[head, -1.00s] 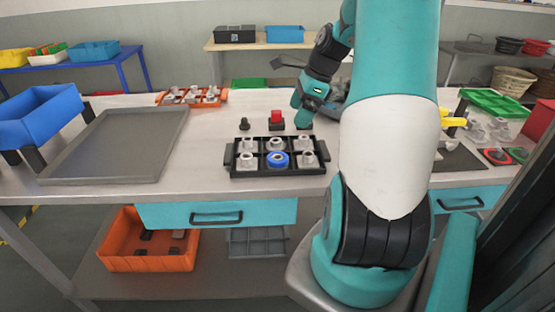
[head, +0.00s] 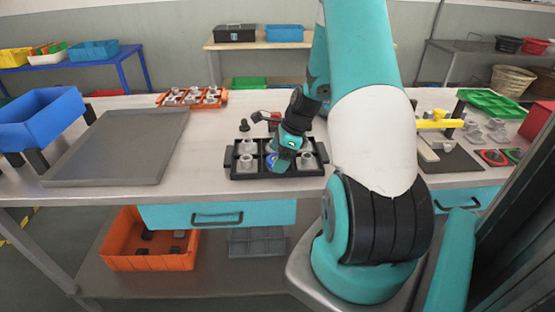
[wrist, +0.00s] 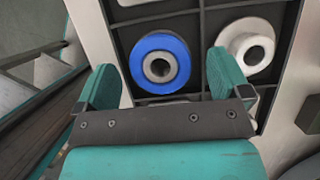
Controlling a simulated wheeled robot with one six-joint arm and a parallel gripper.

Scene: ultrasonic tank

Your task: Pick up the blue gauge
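The blue gauge (wrist: 160,65) is a blue ring with a grey metal centre and a dark hole. It sits in a compartment of the black divided tray (wrist: 195,38). In the wrist view my gripper (wrist: 160,85) is open, with one teal finger on each side of the gauge and a little in front of it in the picture. I cannot tell how far the fingertips are above the tray. In the head view my gripper (head: 282,166) is over the front middle of the tray (head: 262,175) and covers most of the gauge (head: 270,160).
White flanged parts (head: 246,163) fill other compartments; one (wrist: 248,45) is right beside my right finger. A small black knob (head: 244,125) stands behind the tray. A flat grey tray (head: 118,147) lies left, with bare bench (head: 205,140) between. A yellow-handled tool (head: 440,122) is at right.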

